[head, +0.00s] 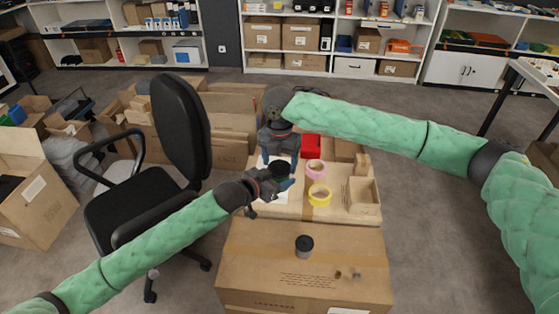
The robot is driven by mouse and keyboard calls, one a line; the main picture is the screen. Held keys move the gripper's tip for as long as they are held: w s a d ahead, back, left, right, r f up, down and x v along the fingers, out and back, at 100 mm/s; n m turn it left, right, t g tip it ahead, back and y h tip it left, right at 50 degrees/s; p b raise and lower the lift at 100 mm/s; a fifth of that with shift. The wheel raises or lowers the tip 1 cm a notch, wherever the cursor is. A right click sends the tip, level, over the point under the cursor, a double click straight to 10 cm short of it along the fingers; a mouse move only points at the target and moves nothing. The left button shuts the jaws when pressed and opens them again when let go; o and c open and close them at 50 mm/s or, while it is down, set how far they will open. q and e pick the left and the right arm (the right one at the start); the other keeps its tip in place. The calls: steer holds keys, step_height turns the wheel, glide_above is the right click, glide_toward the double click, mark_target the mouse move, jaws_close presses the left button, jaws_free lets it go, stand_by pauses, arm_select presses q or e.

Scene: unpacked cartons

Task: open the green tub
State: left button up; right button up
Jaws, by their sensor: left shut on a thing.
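The green tub looks like the small dark teal-green body (286,185) under a black round top (279,168), above the far cardboard surface. It is small and partly hidden by the grippers. My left gripper (275,186) reaches in from the lower left and is shut on the tub's side. My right gripper (280,158) points down from above, its two fingers apart on either side of the black top. I cannot tell whether the fingers touch it.
A black-topped can (304,246) stands on the front carton (250,265). Yellow tape (319,194), pink tape (316,170), a red bin (311,147) and an open cardboard tray (362,196) lie right of the grippers. An office chair (181,125) stands left. The front carton is mostly clear.

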mark_target(280, 161)
steer(key=c, duration=0.6)
steer(key=shift+o, duration=0.2)
steer(key=shift+r, duration=0.7)
steer(key=shift+r, duration=0.35)
steer(key=shift+r, duration=0.15)
steer(key=shift+r, duration=1.9)
